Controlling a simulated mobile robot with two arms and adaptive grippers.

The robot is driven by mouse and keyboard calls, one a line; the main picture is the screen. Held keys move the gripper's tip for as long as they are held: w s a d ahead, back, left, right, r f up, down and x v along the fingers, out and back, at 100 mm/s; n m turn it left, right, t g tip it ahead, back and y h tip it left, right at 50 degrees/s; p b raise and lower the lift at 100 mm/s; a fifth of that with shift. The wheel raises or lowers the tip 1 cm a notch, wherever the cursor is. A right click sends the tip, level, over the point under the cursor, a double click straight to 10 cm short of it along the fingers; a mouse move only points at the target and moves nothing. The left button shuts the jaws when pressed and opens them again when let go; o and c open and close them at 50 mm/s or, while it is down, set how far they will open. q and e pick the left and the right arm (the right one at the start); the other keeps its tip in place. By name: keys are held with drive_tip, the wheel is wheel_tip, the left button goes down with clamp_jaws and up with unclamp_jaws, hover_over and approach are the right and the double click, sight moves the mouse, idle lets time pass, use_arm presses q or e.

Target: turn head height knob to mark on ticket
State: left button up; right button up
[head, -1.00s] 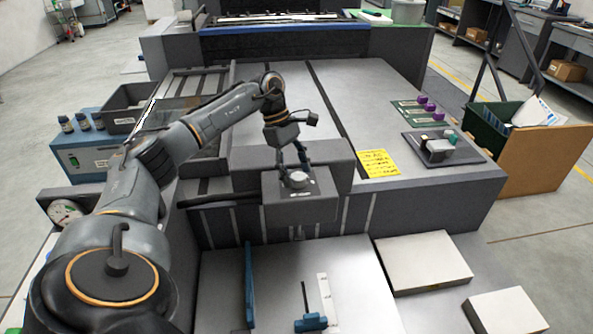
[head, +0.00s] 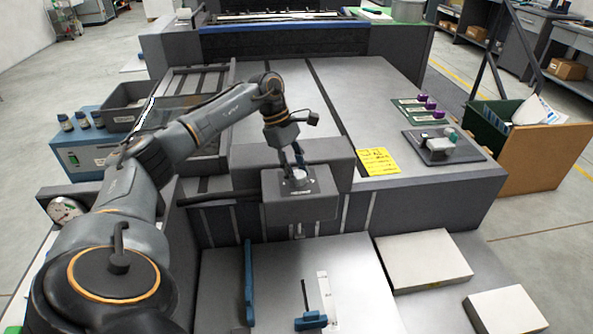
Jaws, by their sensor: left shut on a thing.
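The head height knob (head: 299,184) is a small light-topped round knob on top of the grey head block (head: 299,208) at the front of the machine. My left gripper (head: 296,175) points down onto the knob and is shut on it, with the fingers partly hiding it. The ticket (head: 378,161) is a yellow sheet with dark writing, lying flat on the machine top to the right of the head; its writing is too small to read. My right gripper does not show.
Below the head, a light bed holds a blue bar (head: 249,285) and a blue slider (head: 311,320) beside a white scale. White stacks (head: 422,260) lie at right.

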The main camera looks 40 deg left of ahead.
use_arm(q)
drive_tip(key=n+t+b, duration=0.1)
drive_tip(key=n, duration=0.2)
drive_tip(key=shift+s+f+n+y, duration=0.1)
drive_tip(key=shift+s+n+y, duration=0.05)
drive_tip(key=shift+n+y, duration=0.25)
drive_tip(key=n, duration=0.2)
drive_tip(key=n+t+y+b, duration=0.1)
drive_tip(key=n, duration=0.1)
drive_tip(key=shift+s+d+t, duration=0.1)
drive_tip(key=shift+t, duration=0.2)
drive_tip(key=n, duration=0.2)
drive_tip(key=n+t+y+b, duration=0.1)
drive_tip(key=n, duration=0.2)
drive_tip(key=shift+d+y, duration=0.15)
drive_tip(key=shift+y, duration=0.15)
drive_tip(key=shift+d+n+y+b, duration=0.1)
drive_tip(key=shift+n+y+b, duration=0.7)
drive_tip(key=shift+n, duration=1.5)
drive_tip(key=o, duration=1.2)
drive_tip(key=v, duration=1.2)
